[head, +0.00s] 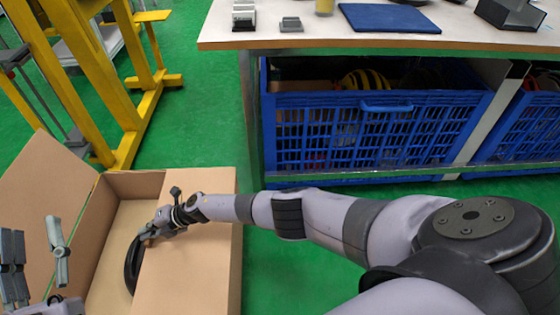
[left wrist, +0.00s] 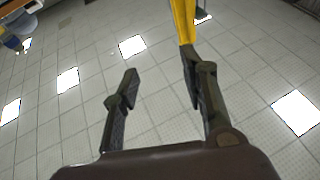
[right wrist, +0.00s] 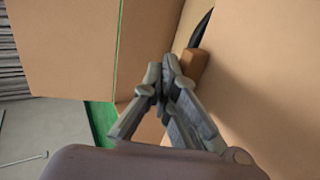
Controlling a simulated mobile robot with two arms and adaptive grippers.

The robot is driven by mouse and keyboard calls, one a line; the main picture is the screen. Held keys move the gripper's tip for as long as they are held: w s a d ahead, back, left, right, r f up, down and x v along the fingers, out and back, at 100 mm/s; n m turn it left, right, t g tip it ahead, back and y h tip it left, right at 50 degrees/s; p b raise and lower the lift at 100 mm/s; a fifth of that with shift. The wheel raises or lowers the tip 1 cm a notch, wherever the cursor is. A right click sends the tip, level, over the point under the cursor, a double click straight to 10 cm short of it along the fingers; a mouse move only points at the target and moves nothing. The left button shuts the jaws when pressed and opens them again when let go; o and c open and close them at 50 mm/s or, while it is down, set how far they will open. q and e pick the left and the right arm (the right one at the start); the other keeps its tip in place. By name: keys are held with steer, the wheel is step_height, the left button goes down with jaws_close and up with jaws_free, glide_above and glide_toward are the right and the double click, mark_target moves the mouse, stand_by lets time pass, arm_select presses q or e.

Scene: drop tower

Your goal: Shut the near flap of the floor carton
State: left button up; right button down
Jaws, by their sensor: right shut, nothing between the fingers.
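The floor carton (head: 95,225) stands on the green floor at the lower left of the head view. One brown flap (head: 45,200) leans outward on its left. Another flap (head: 190,265) lies over the right part of the opening. I cannot tell for sure which is the near flap. The carton's bottom end is cut off. My right gripper (head: 148,232) is shut and empty by the left edge of the right-hand flap; the right wrist view shows its closed fingers (right wrist: 163,75) between cardboard panels. My left gripper (head: 33,230) is open and empty; its spread fingers show in the left wrist view (left wrist: 158,65).
A black curved thing (head: 132,265) is inside the carton. A yellow frame (head: 125,90) stands behind it. A table (head: 330,38) with blue crates (head: 360,155) beneath is at the back right. Green floor is clear between carton and table.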

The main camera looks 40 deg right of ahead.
arm_select(q)
steer(key=shift+f, duration=0.1)
stand_by(0.5)
